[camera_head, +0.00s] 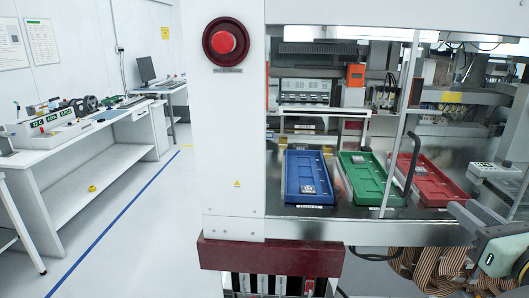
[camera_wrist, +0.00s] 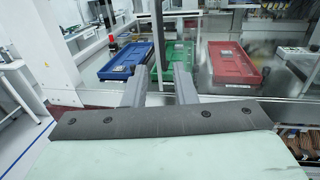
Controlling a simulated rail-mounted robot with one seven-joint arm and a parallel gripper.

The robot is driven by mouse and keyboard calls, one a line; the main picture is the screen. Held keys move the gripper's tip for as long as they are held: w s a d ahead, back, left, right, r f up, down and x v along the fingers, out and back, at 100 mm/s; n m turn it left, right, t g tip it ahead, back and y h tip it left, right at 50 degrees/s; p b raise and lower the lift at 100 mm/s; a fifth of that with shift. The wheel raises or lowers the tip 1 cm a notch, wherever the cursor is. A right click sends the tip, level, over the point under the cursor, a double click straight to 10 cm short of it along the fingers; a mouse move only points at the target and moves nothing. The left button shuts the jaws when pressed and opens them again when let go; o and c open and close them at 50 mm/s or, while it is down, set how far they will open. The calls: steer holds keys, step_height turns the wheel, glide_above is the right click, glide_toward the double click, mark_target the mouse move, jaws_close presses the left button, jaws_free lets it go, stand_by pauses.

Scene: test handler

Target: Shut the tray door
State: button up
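The tray door shows in the head view as a clear panel with a thin metal edge (camera_head: 399,120) standing in front of the tray bay. A black upright handle (camera_head: 411,165) is beside that edge. My gripper (camera_head: 468,213) is at the lower right of the head view, to the right of the handle and apart from it. In the wrist view my gripper (camera_wrist: 159,90) has its two grey fingers spread with nothing between them. A thin upright bar (camera_wrist: 159,45) stands beyond the fingers. How far the door stands open is hard to tell.
Blue (camera_head: 291,180), green (camera_head: 350,168) and red (camera_head: 446,190) trays lie side by side on the metal shelf. A white column with a red button (camera_head: 223,39) stands left of the bay. A white workbench (camera_head: 75,135) is farther left, with free floor between.

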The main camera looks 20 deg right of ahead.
mark_target(413, 168)
steer(key=p+x, duration=0.3)
steer(key=x, duration=1.3)
steer(key=shift+w+d, duration=0.25)
steer(key=shift+w, duration=0.1)
steer(key=shift+c, duration=0.4)
jaws_close()
